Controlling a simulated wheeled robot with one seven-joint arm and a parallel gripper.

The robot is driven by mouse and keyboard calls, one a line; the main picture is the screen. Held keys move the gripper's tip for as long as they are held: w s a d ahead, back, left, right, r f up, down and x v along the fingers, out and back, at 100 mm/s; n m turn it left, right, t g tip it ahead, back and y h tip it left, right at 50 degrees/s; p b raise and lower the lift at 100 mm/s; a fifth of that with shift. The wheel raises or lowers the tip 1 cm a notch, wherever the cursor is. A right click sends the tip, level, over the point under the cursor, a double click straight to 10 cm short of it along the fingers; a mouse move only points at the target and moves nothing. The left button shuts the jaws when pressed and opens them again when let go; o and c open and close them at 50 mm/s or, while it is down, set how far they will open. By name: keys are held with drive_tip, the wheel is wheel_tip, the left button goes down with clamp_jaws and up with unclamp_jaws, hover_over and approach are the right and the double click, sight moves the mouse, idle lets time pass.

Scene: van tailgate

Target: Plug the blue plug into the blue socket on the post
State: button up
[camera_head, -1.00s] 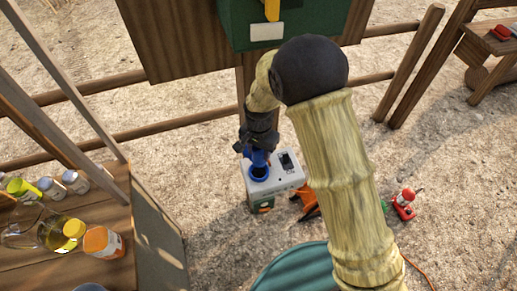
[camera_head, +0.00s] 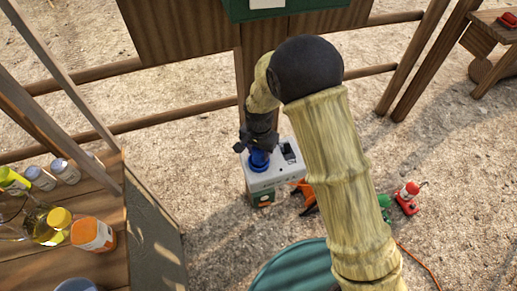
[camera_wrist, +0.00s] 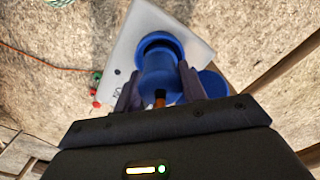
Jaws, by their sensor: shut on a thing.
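The blue plug (camera_wrist: 160,80) is between the fingers of my gripper (camera_wrist: 160,92), which is shut on it. In the wrist view the plug's front end is at the blue socket (camera_wrist: 150,42), inside or right against its round collar; I cannot tell how deep it sits. The socket is on the top face of a white box (camera_head: 270,178) on the post (camera_head: 246,85). In the head view the plug (camera_head: 259,158) shows below my gripper (camera_head: 258,148), over the socket. A blue round flap (camera_wrist: 212,84) shows beside the socket.
A green round lid or table (camera_head: 295,270) stands in front. Red and green plugs (camera_head: 407,197) lie right of the box. A wooden rail fence runs behind.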

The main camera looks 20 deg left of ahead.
drive_tip(key=shift+s, duration=0.1)
idle(0.7)
drive_tip(key=o, duration=1.2)
drive_tip(key=shift+c, duration=0.2)
wheel_tip(320, 180, up, 17)
drive_tip(key=shift+r, duration=0.15)
drive_tip(key=shift+d, duration=0.1)
